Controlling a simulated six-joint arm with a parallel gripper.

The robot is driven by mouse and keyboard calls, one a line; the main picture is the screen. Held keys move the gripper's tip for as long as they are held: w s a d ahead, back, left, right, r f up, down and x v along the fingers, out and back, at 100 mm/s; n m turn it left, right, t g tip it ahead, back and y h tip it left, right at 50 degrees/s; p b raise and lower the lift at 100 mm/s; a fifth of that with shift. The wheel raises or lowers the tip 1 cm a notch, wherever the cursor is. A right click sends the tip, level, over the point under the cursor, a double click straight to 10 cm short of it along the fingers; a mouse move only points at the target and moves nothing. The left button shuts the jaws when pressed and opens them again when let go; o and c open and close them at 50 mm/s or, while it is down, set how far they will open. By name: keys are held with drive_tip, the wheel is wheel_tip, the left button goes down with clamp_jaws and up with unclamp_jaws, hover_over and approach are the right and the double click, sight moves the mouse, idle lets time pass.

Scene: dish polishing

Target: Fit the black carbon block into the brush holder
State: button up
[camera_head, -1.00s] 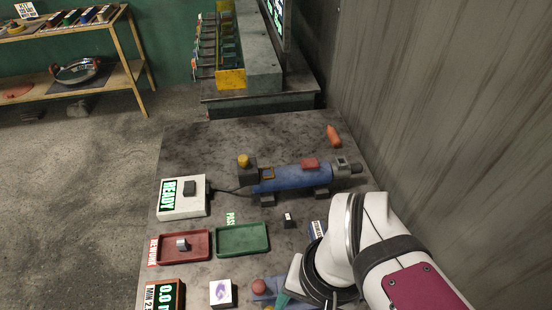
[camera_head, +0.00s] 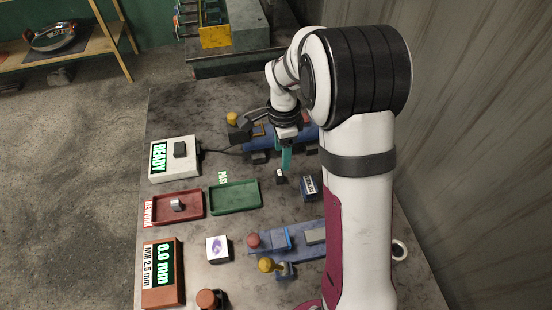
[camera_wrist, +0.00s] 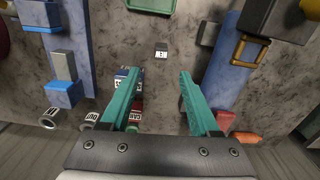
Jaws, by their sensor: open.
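The small black block (camera_head: 280,178) with a pale labelled face lies on the table, right of the green tray. In the wrist view it also shows (camera_wrist: 162,51), ahead of the fingertips and roughly in line with the gap between them. My gripper (camera_head: 286,160) is open and empty, with teal fingers (camera_wrist: 160,78) pointing down near the block, not touching it. The blue motor body (camera_head: 258,143) lies behind the gripper, partly hidden by my arm. Its gold-rimmed opening, seemingly the brush holder (camera_wrist: 240,52), is at right in the wrist view.
A blue labelled box (camera_head: 309,188) stands close to the block's right. A blue fixture (camera_head: 265,243) lies in front. Bare table surrounds the block.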

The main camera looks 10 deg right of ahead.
sight(279, 173)
drive_tip(key=f, duration=0.8)
drive_tip(key=shift+a+f, duration=0.15)
drive_tip(key=shift+a, duration=0.15)
clamp_jaws()
